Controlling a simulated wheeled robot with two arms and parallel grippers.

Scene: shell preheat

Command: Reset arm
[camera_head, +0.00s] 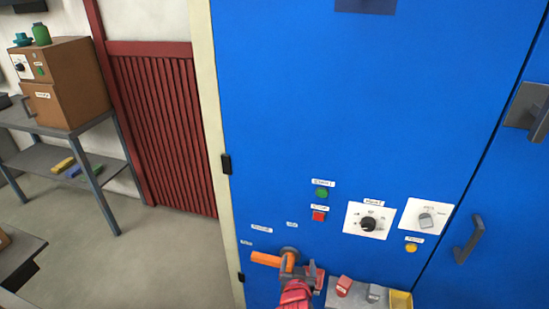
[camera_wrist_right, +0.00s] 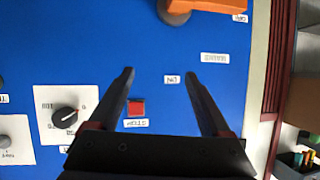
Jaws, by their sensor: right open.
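My right gripper (camera_head: 314,274) is low in front of the blue cabinet (camera_head: 370,100), just right of the orange lever handle (camera_head: 266,259) in the head view. In the right wrist view my right gripper (camera_wrist_right: 158,78) has its two dark fingers spread apart with nothing between them but the cabinet face. The red square button (camera_wrist_right: 136,107) shows beyond them, and the orange handle (camera_wrist_right: 205,7) is at the top right. I cannot tell whether the fingers touch the panel. My left gripper is not in view.
The panel has a green button (camera_head: 321,193), a black knob (camera_head: 368,225), a grey switch (camera_head: 426,221) and a yellow button (camera_head: 411,247). A small tray (camera_head: 333,298) with coloured parts sits below. A brown box (camera_head: 72,80) stands on a grey table at left; floor between is clear.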

